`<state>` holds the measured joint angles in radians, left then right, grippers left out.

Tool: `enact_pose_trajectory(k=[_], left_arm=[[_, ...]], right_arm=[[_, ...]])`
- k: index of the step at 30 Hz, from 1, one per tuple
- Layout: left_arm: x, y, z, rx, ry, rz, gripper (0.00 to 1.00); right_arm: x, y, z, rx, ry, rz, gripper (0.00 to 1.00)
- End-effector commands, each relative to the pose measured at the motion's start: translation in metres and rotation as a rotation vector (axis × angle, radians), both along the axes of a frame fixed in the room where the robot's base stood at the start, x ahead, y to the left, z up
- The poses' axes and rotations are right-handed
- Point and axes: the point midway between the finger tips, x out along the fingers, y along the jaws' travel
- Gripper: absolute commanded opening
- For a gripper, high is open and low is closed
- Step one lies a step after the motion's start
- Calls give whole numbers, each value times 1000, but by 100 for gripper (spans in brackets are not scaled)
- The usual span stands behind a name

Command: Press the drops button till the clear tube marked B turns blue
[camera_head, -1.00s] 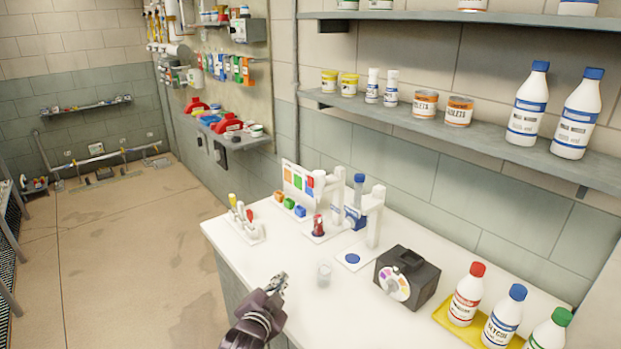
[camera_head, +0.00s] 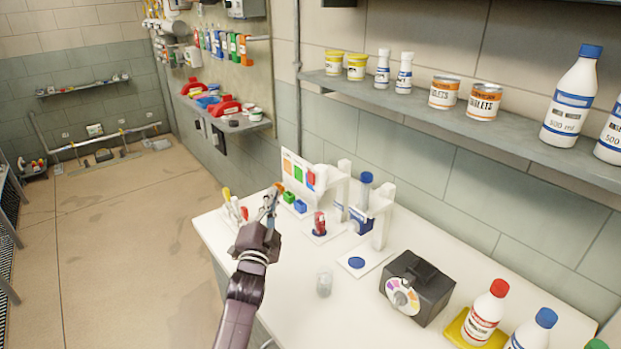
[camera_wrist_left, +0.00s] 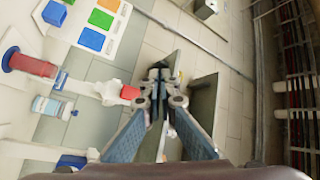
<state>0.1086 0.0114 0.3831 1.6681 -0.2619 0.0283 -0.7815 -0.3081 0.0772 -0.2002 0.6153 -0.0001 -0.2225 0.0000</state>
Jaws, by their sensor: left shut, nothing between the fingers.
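My left gripper (camera_head: 270,203) is shut and empty, raised over the left part of the white counter, by the small rack with yellow and red tops (camera_head: 236,208). In the left wrist view its fingertips (camera_wrist_left: 158,78) meet near a white piece with a red end (camera_wrist_left: 129,92). A blue-filled container (camera_head: 360,218) sits in a white stand at the back. A red tube (camera_head: 320,224) stands left of it. I cannot read a B mark or identify the drops button. My right gripper is not in view.
A colour card (camera_head: 298,172) and small coloured blocks stand at the back. A white pad with a blue disc (camera_head: 356,263) lies before the stand. A black box with a colour dial (camera_head: 420,285) and capped bottles (camera_head: 486,312) are at right. A bottle shelf (camera_head: 440,118) hangs above.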

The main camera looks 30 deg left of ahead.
Motion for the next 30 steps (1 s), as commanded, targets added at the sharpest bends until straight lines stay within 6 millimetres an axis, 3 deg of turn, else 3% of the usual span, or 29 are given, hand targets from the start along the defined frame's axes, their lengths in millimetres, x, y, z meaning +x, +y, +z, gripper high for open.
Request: enact_pose_trajectory(k=[8,21,30], left_arm=[[15,-6,-2,-2,-2,-1,0],[69,-29,-3,-4,-1,-1,0],[81,-34,-1,-1,1,-1,0]], right_arm=[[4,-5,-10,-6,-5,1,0],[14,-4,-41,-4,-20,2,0],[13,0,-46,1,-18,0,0]])
